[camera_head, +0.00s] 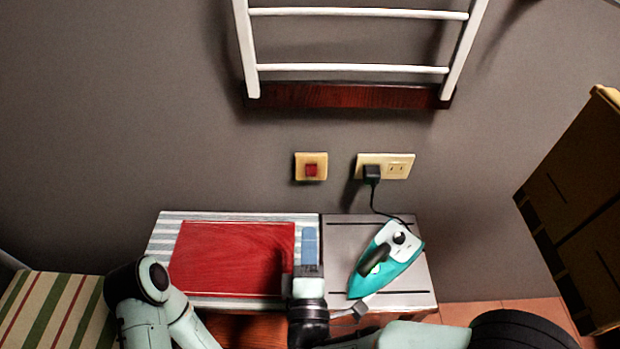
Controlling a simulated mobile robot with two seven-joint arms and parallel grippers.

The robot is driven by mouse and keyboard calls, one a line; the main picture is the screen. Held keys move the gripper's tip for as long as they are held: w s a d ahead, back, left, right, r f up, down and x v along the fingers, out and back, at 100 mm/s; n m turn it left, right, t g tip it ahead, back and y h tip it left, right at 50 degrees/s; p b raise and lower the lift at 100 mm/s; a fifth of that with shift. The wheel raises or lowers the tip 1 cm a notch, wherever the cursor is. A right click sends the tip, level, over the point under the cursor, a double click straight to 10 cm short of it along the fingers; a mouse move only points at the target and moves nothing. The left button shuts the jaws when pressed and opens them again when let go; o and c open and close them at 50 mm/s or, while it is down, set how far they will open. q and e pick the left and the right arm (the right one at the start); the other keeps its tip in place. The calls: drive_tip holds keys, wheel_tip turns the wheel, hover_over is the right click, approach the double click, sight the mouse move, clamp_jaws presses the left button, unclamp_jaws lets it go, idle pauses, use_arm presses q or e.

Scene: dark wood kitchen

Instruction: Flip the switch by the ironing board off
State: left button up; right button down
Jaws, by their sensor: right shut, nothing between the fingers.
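The switch (311,170) is a small red rocker on a square yellowish plate on the grey wall, above the back edge of the ironing board. I cannot tell from its look which way it is set. The ironing board (167,240) has a striped cover on the left and a grey metal rest on the right. My right gripper (310,232) is shut and empty, pointing toward the wall over the board. It appears below the switch in the picture, apart from it. Part of my left arm shows at lower left, but its gripper is out of view.
A teal iron (398,262) stands on the grey rest, right of my right gripper. Its cord runs to a plug (372,173) in the wall outlet (399,168). A red flat piece (230,257) lies on the board. A white rack (352,69) hangs above; a wooden cabinet (580,200) stands right.

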sight(310, 168)
use_arm(q)
drive_tip(key=shift+r, duration=0.1)
use_arm(e)
drive_tip(key=w, duration=0.4)
drive_tip(key=w+r, duration=0.1)
drive_tip(key=w, duration=0.8)
drive_tip(key=shift+w+r, duration=0.3)
drive_tip(key=shift+r, duration=0.05)
